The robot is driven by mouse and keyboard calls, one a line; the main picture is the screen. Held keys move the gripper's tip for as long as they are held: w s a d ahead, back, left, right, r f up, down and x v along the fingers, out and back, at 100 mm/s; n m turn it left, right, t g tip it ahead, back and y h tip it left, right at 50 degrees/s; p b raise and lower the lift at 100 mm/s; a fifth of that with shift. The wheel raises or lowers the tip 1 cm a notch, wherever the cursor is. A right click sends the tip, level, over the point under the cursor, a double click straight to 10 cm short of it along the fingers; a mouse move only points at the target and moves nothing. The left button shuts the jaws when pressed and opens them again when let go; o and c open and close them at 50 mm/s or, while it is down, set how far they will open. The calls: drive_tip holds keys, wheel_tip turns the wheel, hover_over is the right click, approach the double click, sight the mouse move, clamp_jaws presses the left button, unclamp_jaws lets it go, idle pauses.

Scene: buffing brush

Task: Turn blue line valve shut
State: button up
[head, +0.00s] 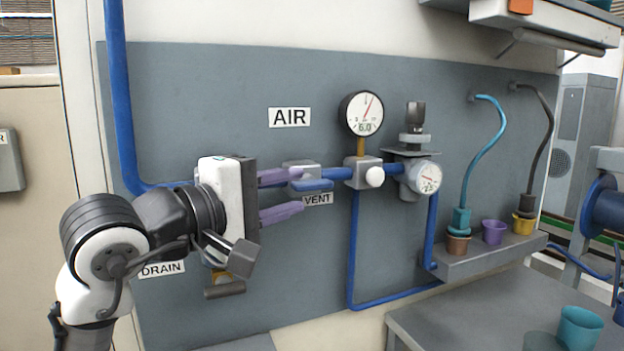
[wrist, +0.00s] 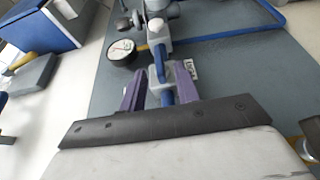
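The blue line (head: 336,173) runs along the grey panel, with a grey valve body (head: 300,166) on it. The valve's blue lever handle (head: 314,185) lies lengthwise along the pipe, just above the VENT label. My gripper (head: 301,191) is left of the handle, its two purple fingers spread and pointing right. In the wrist view, the handle (wrist: 159,62) shows between and slightly beyond the open fingertips (wrist: 160,74). Nothing is clamped between the fingers. I cannot tell whether a finger touches the valve. My gripper's body hides the pipe to the left.
Right of the valve are a fitting with a white knob (head: 375,177), a round gauge (head: 362,113) and a regulator with a second gauge (head: 424,177). A DRAIN label (head: 162,269) is behind my arm. A shelf with small cups (head: 494,231) and a grey table (head: 470,312) stand right.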

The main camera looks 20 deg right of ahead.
sight(297, 188)
drive_tip(key=x, duration=0.5)
drive_tip(key=shift+w+d+p, duration=0.1)
drive_tip(key=shift+p, duration=0.25)
clamp_jaws()
